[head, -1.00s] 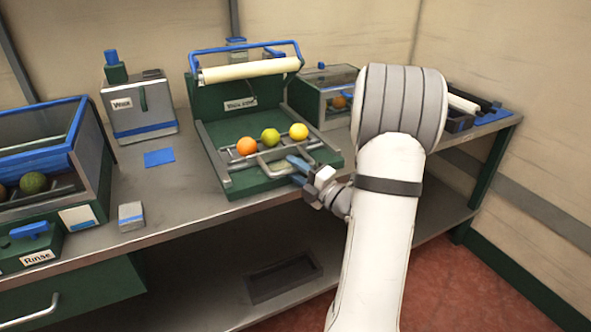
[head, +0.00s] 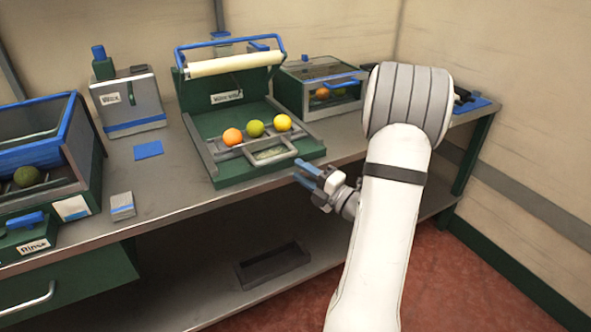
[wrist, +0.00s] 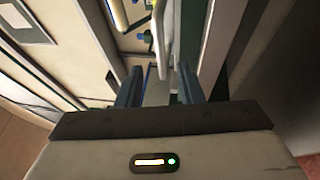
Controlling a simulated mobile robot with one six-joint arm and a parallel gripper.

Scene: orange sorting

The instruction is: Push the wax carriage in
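The wax station (head: 205,118) is a green unit with a cream roller (head: 235,65) raised above a low tray. Its grey wax carriage (head: 242,148) carries an orange, a green and a yellow fruit in a row under the front of the roller. A looped grey handle (head: 285,158) sticks out from the carriage toward the front. My gripper (head: 307,167) is just off the tray's front right edge, apart from the handle in the head view. In the wrist view its two dark blue fingers (wrist: 160,86) stand apart, with a pale bar (wrist: 160,35) beyond them.
A glass-fronted box (head: 318,90) with fruits stands close on the right. A grey wax container (head: 130,103), a blue pad (head: 148,150) and a small grey block (head: 122,206) are to the left. The blue-rimmed rinse tank (head: 70,125) is at far left.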

